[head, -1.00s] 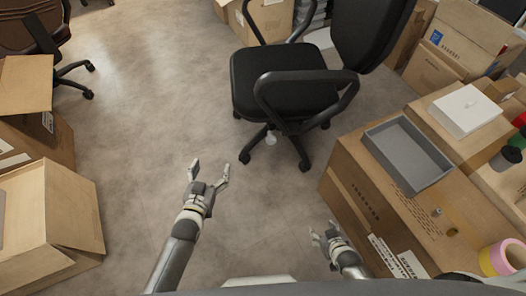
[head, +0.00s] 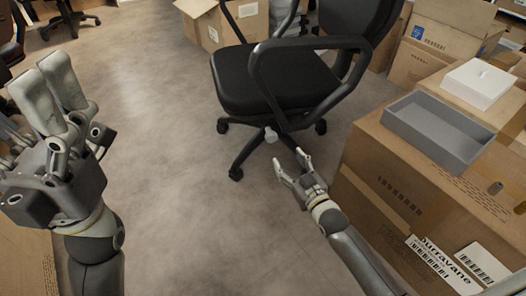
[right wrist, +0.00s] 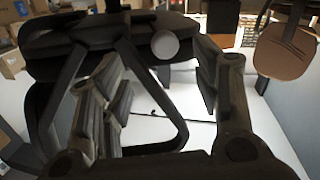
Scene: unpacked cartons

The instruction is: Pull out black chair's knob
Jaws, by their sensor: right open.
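The black chair (head: 275,80) stands on the floor near the middle of the head view. Its pale, rounded knob (head: 271,135) hangs under the right side of the seat. My right gripper (head: 288,160) is open just below and to the right of the knob, fingers pointing towards it. In the right wrist view the knob (right wrist: 165,45) shows at upper centre, between the open fingers (right wrist: 160,90) and apparently beyond them. My left gripper (head: 48,78) is raised large at the left edge, fingers upward and close together; its opening is unclear.
A large carton (head: 405,190) stands close to the right of my right arm, with a grey tray (head: 440,135) and a white box (head: 480,82) on top. More cartons (head: 225,22) lie behind the chair. The floor (head: 165,130) left of the chair is clear.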

